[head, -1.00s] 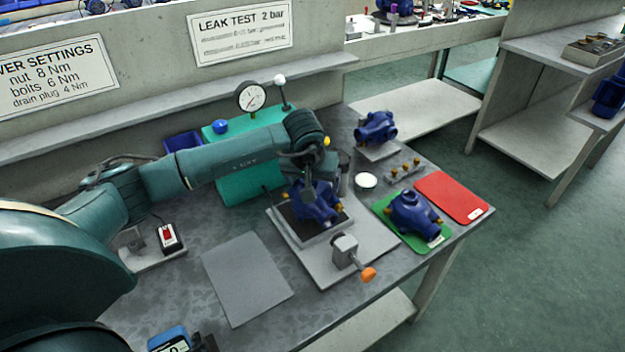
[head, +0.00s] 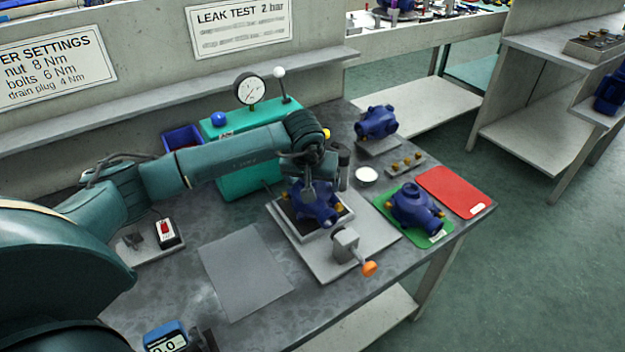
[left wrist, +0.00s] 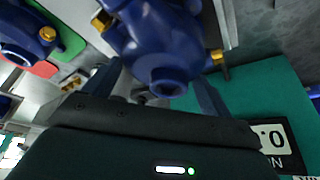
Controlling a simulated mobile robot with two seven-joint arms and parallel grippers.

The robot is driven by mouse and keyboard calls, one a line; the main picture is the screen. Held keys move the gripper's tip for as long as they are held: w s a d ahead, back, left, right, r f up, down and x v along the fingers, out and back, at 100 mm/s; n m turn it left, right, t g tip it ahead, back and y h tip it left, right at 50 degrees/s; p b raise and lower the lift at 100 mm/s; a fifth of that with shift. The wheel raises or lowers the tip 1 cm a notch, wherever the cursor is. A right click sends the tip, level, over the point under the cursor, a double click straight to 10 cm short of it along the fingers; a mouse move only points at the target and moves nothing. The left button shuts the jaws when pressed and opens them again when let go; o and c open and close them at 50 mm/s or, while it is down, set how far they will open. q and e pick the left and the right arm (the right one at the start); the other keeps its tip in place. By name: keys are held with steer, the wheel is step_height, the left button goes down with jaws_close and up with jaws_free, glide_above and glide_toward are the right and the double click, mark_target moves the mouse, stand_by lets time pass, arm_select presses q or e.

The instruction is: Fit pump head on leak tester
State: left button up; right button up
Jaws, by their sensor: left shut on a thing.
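A blue pump head (head: 316,207) with brass fittings is at the dark square pad of the grey fixture (head: 372,232). My left gripper (head: 308,189) is shut on it from above and behind. The left wrist view shows the blue body (left wrist: 160,40) between my two fingers. I cannot tell whether its underside touches the pad. The leak tester, a green box (head: 250,178) with a round dial gauge (head: 250,89) and a white-knobbed lever, stands behind to the left. A clamp with an orange handle (head: 369,268) sits at the fixture's front. My right gripper is not in view.
A second blue pump head (head: 412,205) lies on a green mat (head: 386,207), beside a red mat (head: 455,190). Another blue pump head (head: 376,122) stands on a grey block behind. A white round lid (head: 366,174) and a brass-fitting rack (head: 405,164) are near. A bare grey sheet (head: 245,272) lies left.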

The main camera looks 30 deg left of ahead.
arm_select(q)
steer(key=shift+f+b, duration=0.35)
steer(key=shift+f, duration=0.05)
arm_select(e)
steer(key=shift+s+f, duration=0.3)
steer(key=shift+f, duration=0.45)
arm_select(q)
steer(key=o, duration=0.9)
steer(key=shift+o, duration=0.6)
steer(key=shift+f, duration=0.1)
steer(key=shift+r+p, duration=1.7)
steer(key=shift+r, duration=0.9)
steer(key=shift+r+p, duration=1.25)
steer(key=shift+r, duration=0.8)
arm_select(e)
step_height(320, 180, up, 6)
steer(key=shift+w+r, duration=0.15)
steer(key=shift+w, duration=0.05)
arm_select(q)
steer(key=shift+f, duration=0.1)
